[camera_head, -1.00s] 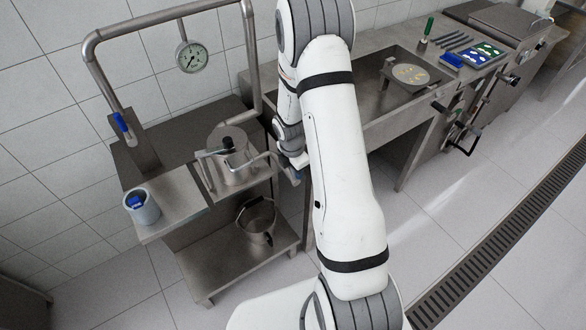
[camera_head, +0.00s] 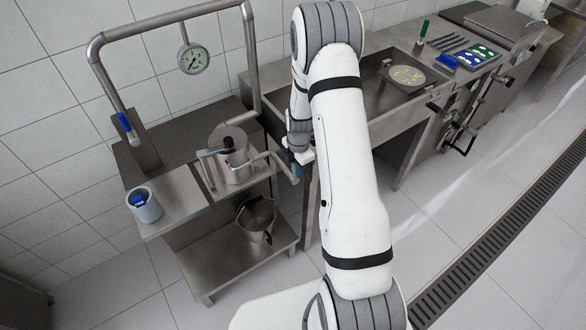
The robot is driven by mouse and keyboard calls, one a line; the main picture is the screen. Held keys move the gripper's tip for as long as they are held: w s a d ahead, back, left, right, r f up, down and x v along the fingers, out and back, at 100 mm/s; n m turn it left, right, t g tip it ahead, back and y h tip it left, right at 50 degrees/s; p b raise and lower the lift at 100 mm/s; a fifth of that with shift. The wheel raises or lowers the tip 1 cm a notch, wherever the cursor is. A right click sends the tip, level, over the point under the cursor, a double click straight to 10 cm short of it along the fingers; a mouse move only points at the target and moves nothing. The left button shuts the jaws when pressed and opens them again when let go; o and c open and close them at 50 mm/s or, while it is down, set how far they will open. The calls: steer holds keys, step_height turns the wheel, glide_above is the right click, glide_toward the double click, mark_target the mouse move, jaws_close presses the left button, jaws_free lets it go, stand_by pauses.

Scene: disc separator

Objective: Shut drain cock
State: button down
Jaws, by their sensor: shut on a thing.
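The pipe comes from the steel separator bowl (camera_head: 236,160) on the bench at left. My gripper (camera_head: 301,160) is at this handle, below my wrist and partly hidden by my arm. Its jaws are shut on the handle, though the fingers themselves are hardly visible. The handle's exact angle is hard to tell.
A second blue-handled valve (camera_head: 127,126) is on the upright pipe at left. A grey cup (camera_head: 144,205) stands on the left shelf, and a steel bucket (camera_head: 257,219) on the lower shelf. A sink bench (camera_head: 350,115) stands behind my arm.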

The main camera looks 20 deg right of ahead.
steer(key=c, duration=1.4)
jaws_free()
steer(key=shift+s+d, duration=0.15)
steer(key=shift+o, duration=0.4)
step_height(320, 180, up, 8)
steer(key=b, duration=0.2)
